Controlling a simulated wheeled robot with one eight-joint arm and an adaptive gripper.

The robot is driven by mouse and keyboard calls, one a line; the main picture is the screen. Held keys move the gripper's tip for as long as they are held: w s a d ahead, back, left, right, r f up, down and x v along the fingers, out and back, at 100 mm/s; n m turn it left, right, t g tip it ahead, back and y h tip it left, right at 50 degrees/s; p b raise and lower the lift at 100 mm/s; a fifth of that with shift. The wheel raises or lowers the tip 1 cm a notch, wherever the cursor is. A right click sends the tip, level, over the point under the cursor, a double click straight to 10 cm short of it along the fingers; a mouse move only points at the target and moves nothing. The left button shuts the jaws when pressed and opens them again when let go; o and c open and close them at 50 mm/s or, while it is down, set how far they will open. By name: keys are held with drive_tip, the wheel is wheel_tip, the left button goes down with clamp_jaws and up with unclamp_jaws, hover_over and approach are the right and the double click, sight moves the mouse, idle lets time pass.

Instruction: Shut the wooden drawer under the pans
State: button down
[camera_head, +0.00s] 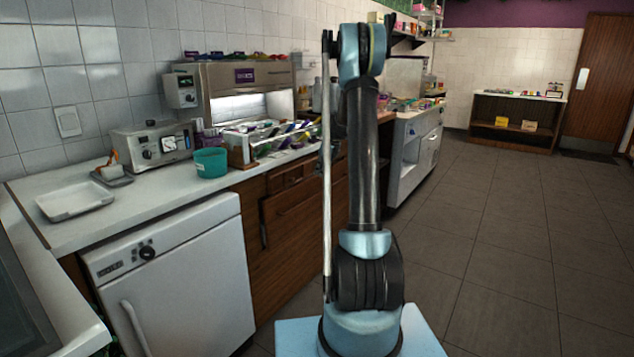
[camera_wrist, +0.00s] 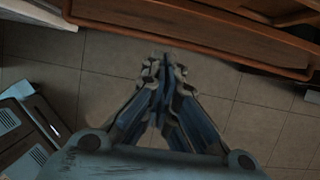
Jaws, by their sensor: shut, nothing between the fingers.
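The brown wooden drawer (camera_wrist: 190,36) crosses the top of the wrist view as a long wooden front, with other wooden and pale parts beyond it at the upper right. How far it stands out is hard to tell. My gripper (camera_wrist: 163,62) is shut and empty, its fingertips close to the drawer's lower edge in the picture; contact cannot be told. In the head view the topping pans (camera_head: 270,138) sit on the counter above wooden cabinet fronts (camera_head: 290,215). My arm hides part of these fronts, and my gripper is not seen there.
A white appliance (camera_head: 175,280) stands under the counter at the left. A teal tub (camera_head: 210,162) and a white tray (camera_head: 75,201) are on the counter. A white cabinet (camera_head: 415,155) stands farther back. The tiled floor (camera_head: 510,240) at the right is clear.

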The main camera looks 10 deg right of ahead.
drive_tip(key=c, duration=2.2)
unclamp_jaws()
drive_tip(key=shift+v, duration=0.75)
drive_tip(key=shift+c, duration=0.2)
drive_tip(key=o, duration=0.3)
drive_tip(key=shift+d, duration=0.1)
drive_tip(key=shift+o, duration=0.2)
drive_tip(key=w+d+f+n+t+y, duration=0.3)
drive_tip(key=d+f+n+t+y, duration=0.35)
drive_tip(key=f+n, duration=0.65)
drive_tip(key=n+t+y, duration=0.2)
drive_tip(key=n, duration=0.3)
approach(321, 193)
drive_tip(key=shift+g, duration=0.25)
drive_tip(key=x, duration=0.7)
drive_tip(key=w+d+x, duration=0.1)
drive_tip(key=x, duration=0.3)
drive_tip(key=shift+c, duration=0.3)
clamp_jaws()
